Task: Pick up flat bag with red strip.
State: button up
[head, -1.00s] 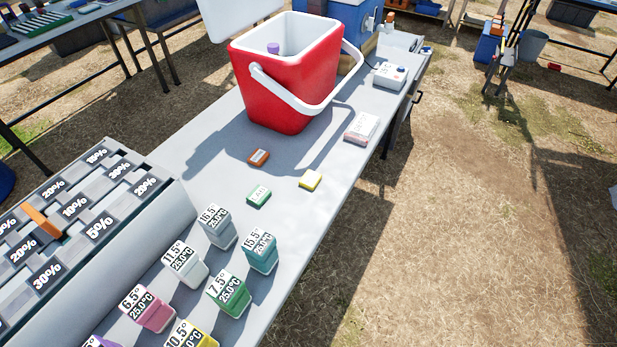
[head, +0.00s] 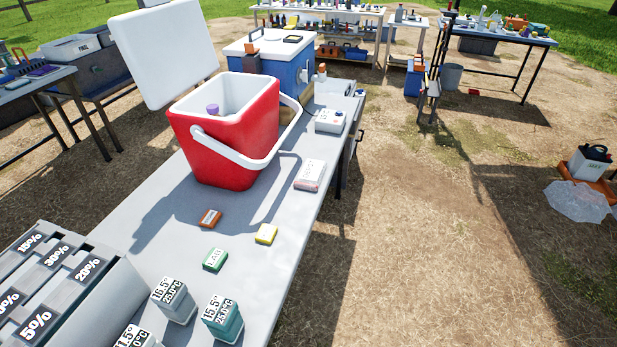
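A flat white pack (head: 310,174) lies on the grey table (head: 150,205), to the right of the red cooler. It has faint print on top and a reddish band along its near edge. It is the only flat thing with a red strip that I can make out, but I cannot tell whether it is a bag. Nothing covers it. My gripper is not in view.
The open red cooler (head: 222,140) with a white handle stands left of the pack. A white device (head: 330,120) stands behind it. Small orange (head: 209,218), yellow (head: 266,234) and green (head: 215,260) blocks lie nearer. Bare ground lies right of the table.

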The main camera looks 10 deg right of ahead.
aim_at(310, 177)
jog(key=i+l+u, duration=0.15)
jog(key=u, duration=0.55)
jog(key=i+l+u, duration=0.15)
jog(key=l, duration=0.2)
jog(key=i+l+u, duration=0.15)
jog(key=l, duration=0.25)
jog(key=i+l+u, duration=0.15)
jog(key=l, duration=0.25)
jog(key=i+l+u, duration=0.15)
jog(key=l, duration=0.25)
jog(key=i+l, duration=0.1)
jog(key=l, duration=0.5)
jog(key=i+l, duration=0.15)
jog(key=l, duration=0.4)
jog(key=i+l+u, duration=0.1)
jog(key=l, duration=0.45)
jog(key=i+l, duration=0.1)
jog(key=l, duration=0.5)
